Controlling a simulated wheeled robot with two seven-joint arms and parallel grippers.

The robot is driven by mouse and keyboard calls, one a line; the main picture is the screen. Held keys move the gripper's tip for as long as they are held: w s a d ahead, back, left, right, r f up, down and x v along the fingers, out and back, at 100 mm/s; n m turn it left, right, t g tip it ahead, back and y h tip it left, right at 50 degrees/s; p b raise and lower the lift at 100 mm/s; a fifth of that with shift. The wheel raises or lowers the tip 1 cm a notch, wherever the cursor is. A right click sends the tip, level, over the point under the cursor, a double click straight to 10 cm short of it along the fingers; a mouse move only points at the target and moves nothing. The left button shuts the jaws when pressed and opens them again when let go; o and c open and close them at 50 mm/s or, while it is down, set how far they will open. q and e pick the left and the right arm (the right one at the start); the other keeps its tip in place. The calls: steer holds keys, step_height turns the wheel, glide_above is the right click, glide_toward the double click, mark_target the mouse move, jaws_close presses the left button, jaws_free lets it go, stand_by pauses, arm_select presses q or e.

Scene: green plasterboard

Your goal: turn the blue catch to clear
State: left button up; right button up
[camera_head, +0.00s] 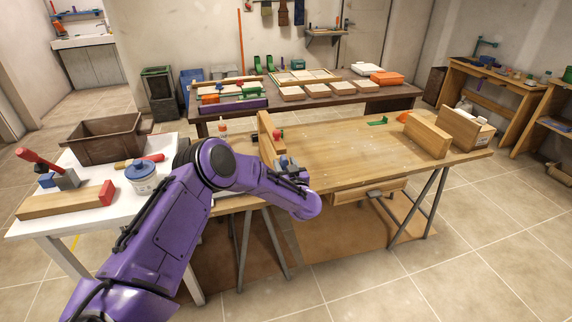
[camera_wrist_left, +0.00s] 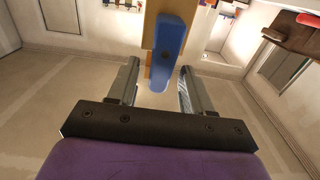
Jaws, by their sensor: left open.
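The blue catch (camera_wrist_left: 167,45) is a long rounded bar with a screw in it, on the edge of a wooden piece (camera_wrist_left: 149,30) in the left wrist view. My left gripper (camera_wrist_left: 160,72) is open, with one finger on each side of the catch's near end and visible gaps at both sides. In the head view my left gripper (camera_head: 284,161) is at the workbench's left end, beside an upright wooden board (camera_head: 266,132). I cannot make out the catch there. My right gripper is in neither view.
The wooden workbench (camera_head: 340,145) has a mostly clear middle, with a wooden block (camera_head: 427,137) and a box (camera_head: 465,130) at its right. A red knob (camera_head: 278,134) shows near the board. The white table (camera_head: 100,205) at left holds a brown bin (camera_head: 104,139) and a tub (camera_head: 142,178).

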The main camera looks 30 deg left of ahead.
arm_select(q)
steer(key=shift+d, duration=0.1)
jaws_close()
steer(key=shift+s+a+f+n+b, duration=0.3)
steer(key=shift+n+b, duration=1.1)
steer(key=shift+n, duration=0.55)
steer(key=shift+s+a+f+n+b, duration=0.15)
steer(key=shift+s+a+n+b, duration=0.2)
steer(key=shift+n+b, duration=1.4)
steer(key=shift+s+a+f+n+b, duration=0.3)
steer(key=shift+n+b, duration=0.8)
steer(key=shift+n, duration=1.1)
steer(key=shift+r, duration=0.1)
